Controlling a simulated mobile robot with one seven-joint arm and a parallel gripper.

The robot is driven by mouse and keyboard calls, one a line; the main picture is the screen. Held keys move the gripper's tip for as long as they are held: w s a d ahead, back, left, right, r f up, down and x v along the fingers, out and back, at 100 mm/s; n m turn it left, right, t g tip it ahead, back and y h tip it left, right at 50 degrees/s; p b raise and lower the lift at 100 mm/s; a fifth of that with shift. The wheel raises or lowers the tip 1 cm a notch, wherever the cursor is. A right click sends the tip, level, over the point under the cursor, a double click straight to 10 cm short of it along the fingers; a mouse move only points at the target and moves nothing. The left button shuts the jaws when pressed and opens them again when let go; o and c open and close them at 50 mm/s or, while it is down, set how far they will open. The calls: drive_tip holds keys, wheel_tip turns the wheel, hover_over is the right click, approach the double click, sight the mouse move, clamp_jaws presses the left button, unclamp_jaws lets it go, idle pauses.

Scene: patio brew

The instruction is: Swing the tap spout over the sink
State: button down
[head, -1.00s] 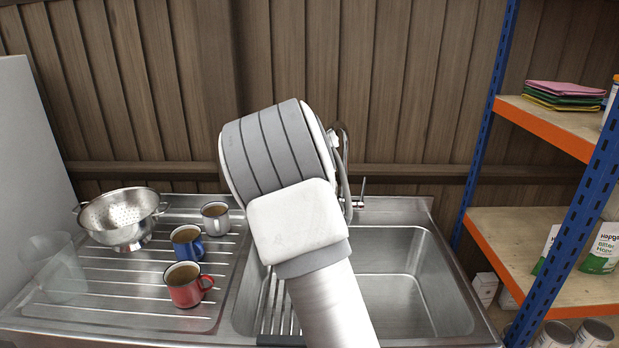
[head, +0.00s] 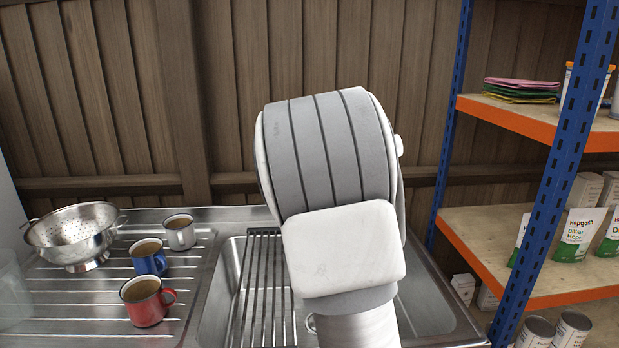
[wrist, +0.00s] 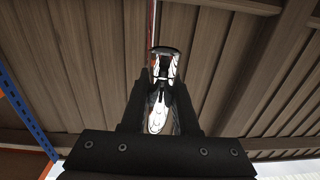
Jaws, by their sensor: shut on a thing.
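My gripper (wrist: 162,88) is shut on the shiny chrome tap spout (wrist: 157,118), which shows between the two black fingers in the wrist view. In the head view my grey and white arm stands in front of the tap and hides it, along with my fingers. The steel sink (head: 428,305) shows on both sides of my arm. The spout's exact position over the sink cannot be told from these views.
A slatted rack (head: 262,290) lies in the sink's left part. On the drainboard at left are a colander (head: 75,232) and white (head: 180,233), blue (head: 148,258) and red (head: 146,303) mugs. A blue and orange shelf unit (head: 565,170) stands close at right. A wooden fence (head: 230,90) is behind.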

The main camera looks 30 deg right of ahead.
drive_tip(key=shift+f, duration=0.1)
idle(0.3)
drive_tip(key=c, duration=0.7)
unclamp_jaws()
drive_tip(key=shift+s, duration=0.1)
drive_tip(key=shift+s, duration=0.1)
drive_tip(key=shift+b+v, duration=0.9)
drive_tip(key=shift+v, duration=7.7)
